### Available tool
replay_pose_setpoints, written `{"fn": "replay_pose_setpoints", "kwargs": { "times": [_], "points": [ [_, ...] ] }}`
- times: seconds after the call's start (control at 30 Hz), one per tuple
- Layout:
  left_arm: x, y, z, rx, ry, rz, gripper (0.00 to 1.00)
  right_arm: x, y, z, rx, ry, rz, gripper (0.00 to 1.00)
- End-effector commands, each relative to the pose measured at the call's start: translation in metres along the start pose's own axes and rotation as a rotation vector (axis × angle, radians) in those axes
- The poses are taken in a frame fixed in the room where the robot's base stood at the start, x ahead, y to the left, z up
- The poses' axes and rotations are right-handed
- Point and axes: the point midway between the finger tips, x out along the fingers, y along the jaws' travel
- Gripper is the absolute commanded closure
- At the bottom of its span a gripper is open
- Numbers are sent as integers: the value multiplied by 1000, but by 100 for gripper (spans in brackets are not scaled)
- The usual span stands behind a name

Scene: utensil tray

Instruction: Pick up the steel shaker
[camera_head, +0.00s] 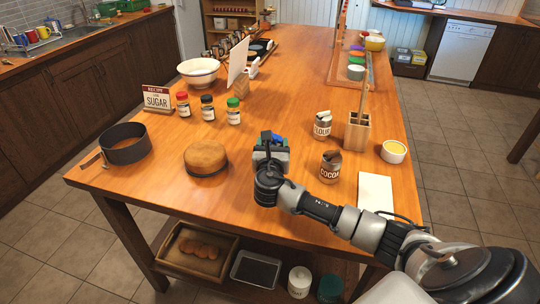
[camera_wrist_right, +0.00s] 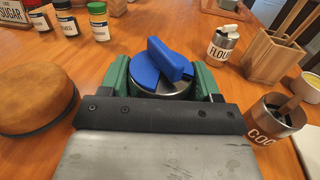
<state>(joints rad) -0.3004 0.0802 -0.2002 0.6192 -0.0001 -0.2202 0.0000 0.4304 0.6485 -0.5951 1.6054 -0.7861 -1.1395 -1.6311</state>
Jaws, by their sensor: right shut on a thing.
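The steel shaker (camera_wrist_right: 165,85), a round steel body with a blue top, sits between the green fingers of my right gripper (camera_wrist_right: 164,82) in the right wrist view. The fingers press on it from both sides. In the head view, my right gripper (camera_head: 271,143) is over the middle of the wooden table, and only a bit of the shaker's blue top (camera_head: 278,140) shows. My gripper hides its lower body, so I cannot tell whether it touches the table. My left gripper is not in view.
A round cake (camera_head: 205,157) stands left of my gripper. The flour tin (camera_head: 322,126), cocoa tin (camera_head: 330,167) and wooden utensil holder (camera_head: 357,133) stand to the right. Several spice jars (camera_head: 207,108) stand behind left. The table (camera_head: 280,75) is clear beyond the gripper.

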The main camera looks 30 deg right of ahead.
Motion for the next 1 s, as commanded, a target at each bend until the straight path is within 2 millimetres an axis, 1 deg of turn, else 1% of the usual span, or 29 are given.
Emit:
{"fn": "replay_pose_setpoints", "kwargs": {
  "times": [0.03, 0.2, 0.33, 0.5, 0.7, 1.0],
  "points": [
    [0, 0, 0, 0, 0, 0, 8, -8, -11, 3, -8, 2, 2, 66],
    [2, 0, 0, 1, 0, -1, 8, -28, -40, 25, -9, 1, 1, 66],
    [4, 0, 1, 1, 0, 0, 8, -43, -60, 39, -10, 3, 2, 66],
    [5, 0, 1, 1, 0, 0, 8, -56, -78, 54, -9, 2, 1, 66],
    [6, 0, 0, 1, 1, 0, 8, -62, -87, 61, -7, 3, 0, 66],
    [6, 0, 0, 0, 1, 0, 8, -63, -87, 62, -6, 4, 1, 66]
  ]
}}
